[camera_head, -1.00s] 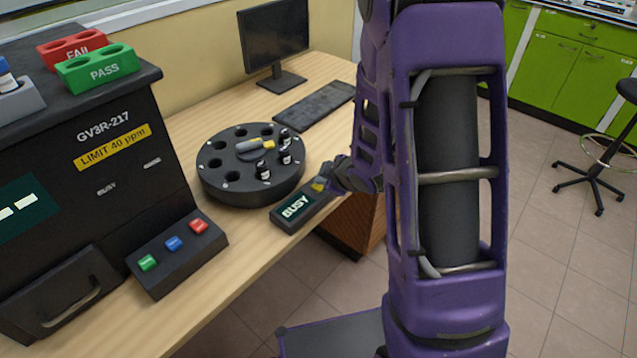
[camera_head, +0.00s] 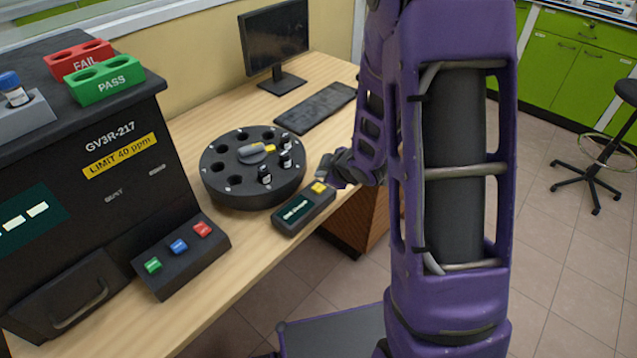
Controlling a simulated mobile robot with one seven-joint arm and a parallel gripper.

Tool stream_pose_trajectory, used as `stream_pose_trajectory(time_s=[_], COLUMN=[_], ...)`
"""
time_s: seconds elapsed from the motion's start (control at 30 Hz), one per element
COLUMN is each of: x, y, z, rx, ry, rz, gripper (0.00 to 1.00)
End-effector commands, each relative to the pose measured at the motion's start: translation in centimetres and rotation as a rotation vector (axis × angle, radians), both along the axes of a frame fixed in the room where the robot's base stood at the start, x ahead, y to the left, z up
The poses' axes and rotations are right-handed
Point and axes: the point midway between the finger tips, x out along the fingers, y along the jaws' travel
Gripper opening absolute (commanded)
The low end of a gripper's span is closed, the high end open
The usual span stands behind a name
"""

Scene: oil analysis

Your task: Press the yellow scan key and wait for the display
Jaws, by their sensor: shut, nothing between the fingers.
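The scanner (camera_head: 290,224) is a small dark box lying on the bench near its front edge. Its yellow scan key (camera_head: 319,188) is at the far right end and is in plain view. The scanner's display (camera_head: 295,208) shows a short line of pale text, too small to read with certainty. My gripper (camera_head: 326,170) is shut and empty, just above and behind the yellow key, apart from it. My purple arm hides part of the bench's right side.
A round black carousel (camera_head: 222,190) with several dark vials stands left of the scanner. The analyser (camera_head: 125,180) stands at the left, with red FAIL (camera_head: 78,60) and green PASS (camera_head: 105,80) racks on top. A keyboard (camera_head: 316,107) and monitor (camera_head: 274,38) are behind.

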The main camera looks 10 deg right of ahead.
Motion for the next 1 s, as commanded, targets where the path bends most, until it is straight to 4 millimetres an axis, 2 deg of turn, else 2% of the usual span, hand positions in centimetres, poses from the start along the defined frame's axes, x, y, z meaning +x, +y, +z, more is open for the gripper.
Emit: stream_pose_trajectory(time_s=[0.03, 0.3, 1.0], x=[0.0, 0.0, 0.0], y=[0.0, 0.0, 0.0], z=[1.1, 3.3, 3.2], rx=[0.000, 0.000, 0.000], ry=[-0.001, 0.000, 0.000], rz=[-0.001, 0.000, 0.000], gripper=[0.00, 0.00, 0.00])
